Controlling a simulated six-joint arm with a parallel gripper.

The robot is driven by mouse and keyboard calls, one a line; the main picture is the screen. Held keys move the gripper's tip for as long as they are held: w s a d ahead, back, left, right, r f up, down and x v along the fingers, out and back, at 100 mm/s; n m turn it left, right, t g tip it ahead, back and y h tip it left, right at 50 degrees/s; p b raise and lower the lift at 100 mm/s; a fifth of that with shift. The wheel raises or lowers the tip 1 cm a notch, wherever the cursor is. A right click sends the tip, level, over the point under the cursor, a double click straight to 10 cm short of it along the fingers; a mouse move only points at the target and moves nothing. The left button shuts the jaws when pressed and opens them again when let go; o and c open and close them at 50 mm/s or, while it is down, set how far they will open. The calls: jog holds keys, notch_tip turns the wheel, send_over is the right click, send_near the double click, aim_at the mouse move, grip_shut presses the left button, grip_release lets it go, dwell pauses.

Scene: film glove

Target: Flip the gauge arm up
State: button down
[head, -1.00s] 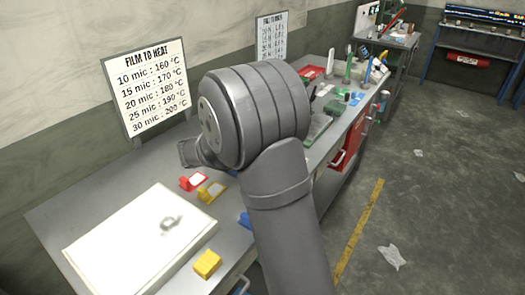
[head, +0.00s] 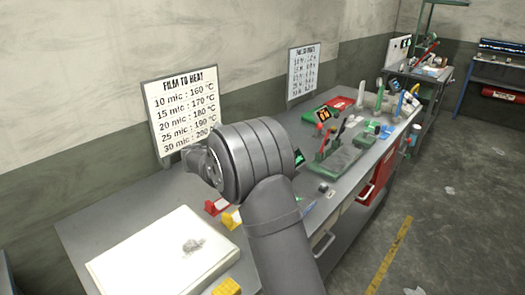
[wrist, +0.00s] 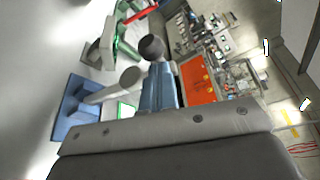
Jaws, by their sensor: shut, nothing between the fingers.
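In the wrist view, a blue base (wrist: 72,108) stands at the left with a pale bar (wrist: 105,94) ending in a grey round knob (wrist: 130,77); this may be the gauge arm, but I cannot be sure. A dark ball (wrist: 152,46) tops a blue piece (wrist: 160,88) beside it. My gripper (wrist: 165,130) spans the bottom of the wrist view as a broad grey shape, shut and empty. The parts appear just beyond it; contact cannot be judged. In the head view, my arm hides the gripper's tips and part of the bench.
The grey bench holds a white panel (head: 150,262), a yellow block (head: 227,287), red (head: 217,206) and yellow (head: 232,219) holders and a green-based lever device (head: 330,160). A film-to-heat sign (head: 180,108) stands at the back. Open floor (head: 460,220) lies at the right.

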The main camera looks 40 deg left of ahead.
jog(key=shift+a+r, duration=0.1)
jog(key=shift+a, duration=0.1)
dwell(0.3)
jog(key=shift+s, duration=0.1)
jog(key=f+v, duration=0.1)
jog(key=v, duration=0.8)
jog(key=shift+s, duration=0.4)
jog(key=shift+a, duration=0.1)
